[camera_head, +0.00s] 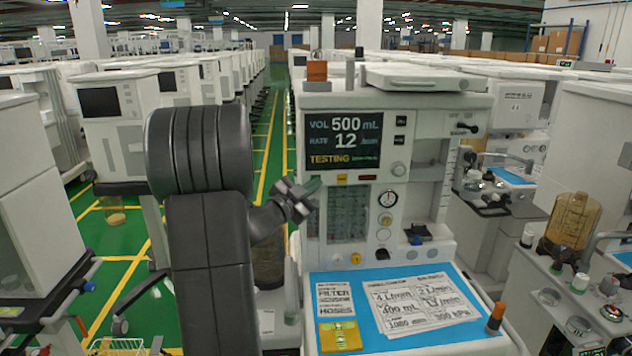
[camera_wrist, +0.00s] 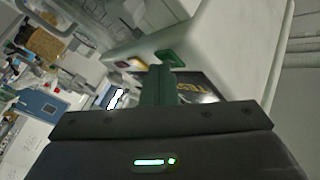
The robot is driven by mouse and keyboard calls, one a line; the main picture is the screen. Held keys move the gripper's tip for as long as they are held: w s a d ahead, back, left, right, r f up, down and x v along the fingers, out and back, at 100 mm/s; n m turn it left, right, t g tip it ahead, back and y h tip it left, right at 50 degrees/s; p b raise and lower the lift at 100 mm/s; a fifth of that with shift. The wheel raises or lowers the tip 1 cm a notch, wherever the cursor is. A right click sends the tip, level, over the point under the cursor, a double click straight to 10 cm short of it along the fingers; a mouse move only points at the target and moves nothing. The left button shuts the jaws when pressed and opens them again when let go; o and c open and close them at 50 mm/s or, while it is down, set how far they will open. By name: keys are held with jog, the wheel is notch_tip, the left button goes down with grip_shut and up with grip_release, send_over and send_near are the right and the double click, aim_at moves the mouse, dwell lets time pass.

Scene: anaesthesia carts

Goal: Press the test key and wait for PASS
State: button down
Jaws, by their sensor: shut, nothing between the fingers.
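The anaesthesia machine (camera_head: 470,106) stands in front of me. Its dark screen (camera_head: 342,139) reads VOL 500 mL, RATE 12 and TESTING in yellow, with a small green line beside it; no PASS shows. My gripper (camera_head: 314,186) is shut and empty at the lower left of the screen. In the wrist view its fingertips (camera_wrist: 158,70) are close beside a green key (camera_wrist: 170,58); I cannot tell whether they touch. A yellowish key (camera_head: 341,179) and a red one (camera_head: 367,177) sit below the screen.
Another cart with an amber container (camera_head: 572,222) stands at right. Green floor aisle (camera_head: 262,150) runs behind my arm.

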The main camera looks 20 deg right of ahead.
jog(key=shift+s+a, duration=0.2)
jog(key=shift+s, duration=0.5)
jog(key=s, duration=0.2)
jog(key=s+a+b, duration=0.1)
jog(key=s, duration=0.1)
jog(key=shift+s+a+b, duration=0.15)
jog(key=shift+s+b, duration=0.15)
jog(key=shift+s, duration=0.1)
dwell(0.3)
jog(key=shift+s+a, duration=0.25)
jog(key=shift+s, duration=0.7)
jog(key=shift+s+a, duration=0.2)
jog(key=shift+s, duration=0.75)
